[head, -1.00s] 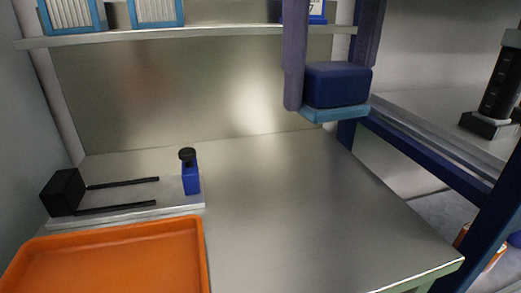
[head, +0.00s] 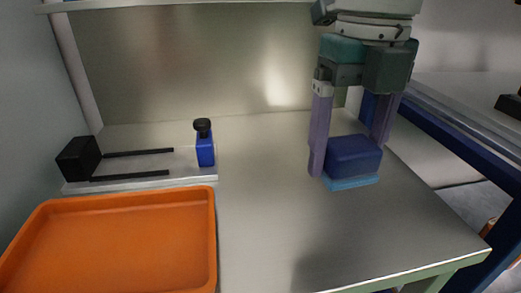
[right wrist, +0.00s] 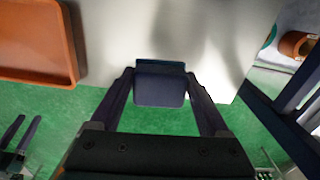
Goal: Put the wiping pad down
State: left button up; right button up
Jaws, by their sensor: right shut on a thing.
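The wiping pad (head: 353,156) is a dark blue block with a light blue base. It is at the right part of the metal bench top (head: 270,220). My right gripper (head: 348,170) is shut on it, with one purple finger on each side. The pad's base is low over the bench; I cannot tell whether it touches.
An orange tray (head: 213,240) is at the front left. Behind it, a black block with two dark rods (head: 78,159) and a blue bottle with a black cap (head: 205,148) stand on a low plate. A blue frame post (head: 495,245) is at the right. The bench middle is clear.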

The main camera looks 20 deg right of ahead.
aim_at(330, 219)
notch_tip(330, 219, down, 8)
jog(key=shift+r, duration=0.1)
dwell(0.4)
jog(key=o, duration=0.7)
jog(key=shift+f, duration=0.25)
jog(key=o, duration=0.3)
jog(key=shift+o, duration=0.2)
